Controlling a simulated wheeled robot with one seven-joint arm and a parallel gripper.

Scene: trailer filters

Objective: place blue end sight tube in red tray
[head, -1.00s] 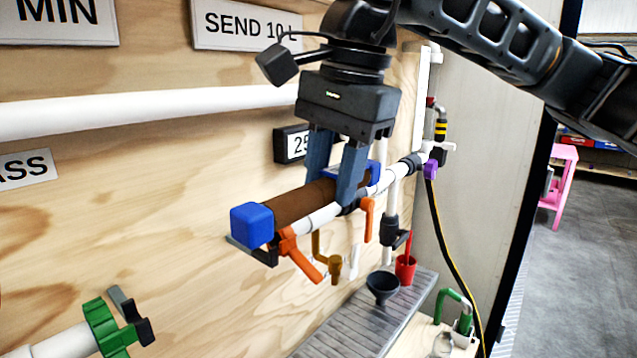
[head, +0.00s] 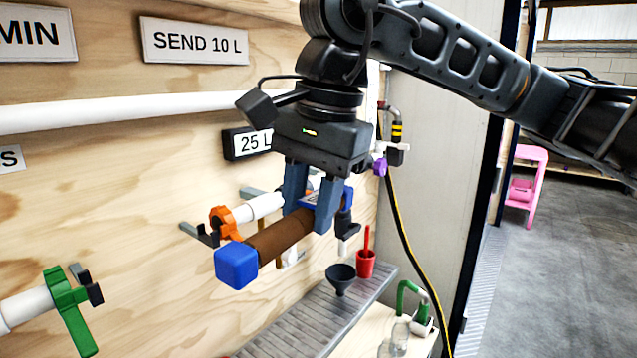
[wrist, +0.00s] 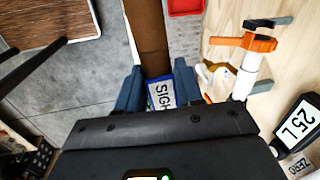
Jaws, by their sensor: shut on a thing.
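The sight tube has a brown body (head: 280,236) and blue ends, with a blue end block (head: 236,265) toward the lower left. My gripper (head: 311,208) is shut on the tube near its other blue end, and the tube is held in the air in front of the wooden panel. In the wrist view the brown tube (wrist: 148,40) runs up between the fingers, beside a partly covered label reading "SIGH" (wrist: 161,94). A red tray-like thing (wrist: 185,7) shows only in part at the top of the wrist view; no red tray shows in the head view.
A white pipe with an orange clamp (head: 224,222) lies behind the tube on the panel. Below are a grey grated shelf (head: 285,325), a dark funnel (head: 341,277) and a red cup (head: 366,264). A green clamp (head: 68,312) sits lower left. Open floor lies right.

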